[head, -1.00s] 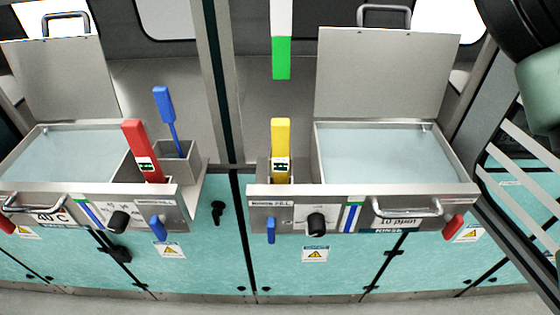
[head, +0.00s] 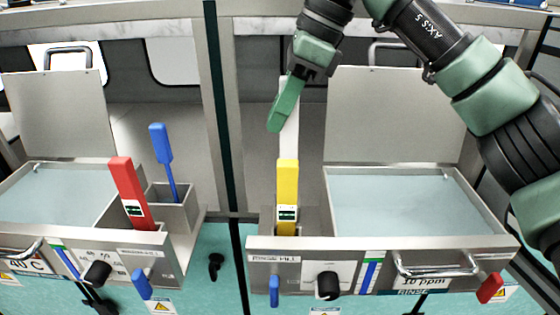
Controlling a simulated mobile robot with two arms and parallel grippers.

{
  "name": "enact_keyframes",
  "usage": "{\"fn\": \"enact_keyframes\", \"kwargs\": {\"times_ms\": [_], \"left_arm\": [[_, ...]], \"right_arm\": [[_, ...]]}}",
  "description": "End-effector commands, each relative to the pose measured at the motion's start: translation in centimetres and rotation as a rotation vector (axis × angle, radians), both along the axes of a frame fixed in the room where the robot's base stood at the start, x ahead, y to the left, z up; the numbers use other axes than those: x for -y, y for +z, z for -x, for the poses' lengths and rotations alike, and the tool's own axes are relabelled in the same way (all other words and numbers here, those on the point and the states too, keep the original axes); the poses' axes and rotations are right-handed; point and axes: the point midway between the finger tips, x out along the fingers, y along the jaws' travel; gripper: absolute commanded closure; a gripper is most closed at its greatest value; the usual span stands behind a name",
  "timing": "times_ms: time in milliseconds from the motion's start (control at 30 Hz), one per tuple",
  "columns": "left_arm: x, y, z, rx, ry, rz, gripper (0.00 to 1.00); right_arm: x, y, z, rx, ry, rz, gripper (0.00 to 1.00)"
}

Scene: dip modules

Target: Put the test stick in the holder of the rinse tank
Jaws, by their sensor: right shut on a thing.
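My right gripper (head: 289,98) is at the upper middle, pointing down and left, and shut on a white stick (head: 290,140). The stick hangs about upright; its lower part is hidden behind a yellow stick (head: 288,182), so its green end does not show. The yellow stick stands upright with a small label in the narrow metal holder at the left end of the rinse tank (head: 430,260). The holder's inside is mostly hidden. Whether the white stick touches the yellow stick or the holder I cannot tell. My left gripper is out of view.
The left tank (head: 60,222) has a leaning red stick (head: 131,193) and a blue stick (head: 166,165) in a grey metal pocket (head: 178,212). Both tank lids stand open at the back. My right arm passes above the rinse tank. Knobs and handles stick out in front.

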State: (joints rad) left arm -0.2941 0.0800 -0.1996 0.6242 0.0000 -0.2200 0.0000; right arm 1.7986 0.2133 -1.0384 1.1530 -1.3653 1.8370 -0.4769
Motion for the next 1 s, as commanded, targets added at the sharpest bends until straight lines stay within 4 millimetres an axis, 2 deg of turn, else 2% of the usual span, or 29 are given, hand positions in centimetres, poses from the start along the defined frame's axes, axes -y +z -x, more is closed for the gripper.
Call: {"fn": "enact_keyframes", "kwargs": {"times_ms": [33,133,367,600,1000], "left_arm": [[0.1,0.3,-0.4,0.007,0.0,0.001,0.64],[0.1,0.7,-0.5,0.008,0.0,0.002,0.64],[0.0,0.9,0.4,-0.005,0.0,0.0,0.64],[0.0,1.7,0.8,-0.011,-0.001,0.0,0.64],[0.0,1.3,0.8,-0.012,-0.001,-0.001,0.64]], "right_arm": [[0.1,-1.2,0.1,-0.003,0.001,0.001,1.0],[0.1,-3.0,0.0,-0.001,0.0,0.001,1.0],[0.0,-5.2,0.0,0.0,0.0,0.001,1.0],[0.0,-8.4,0.0,-0.001,-0.001,0.001,1.0],[0.0,-9.3,0.0,0.001,0.0,0.0,1.0]]}}
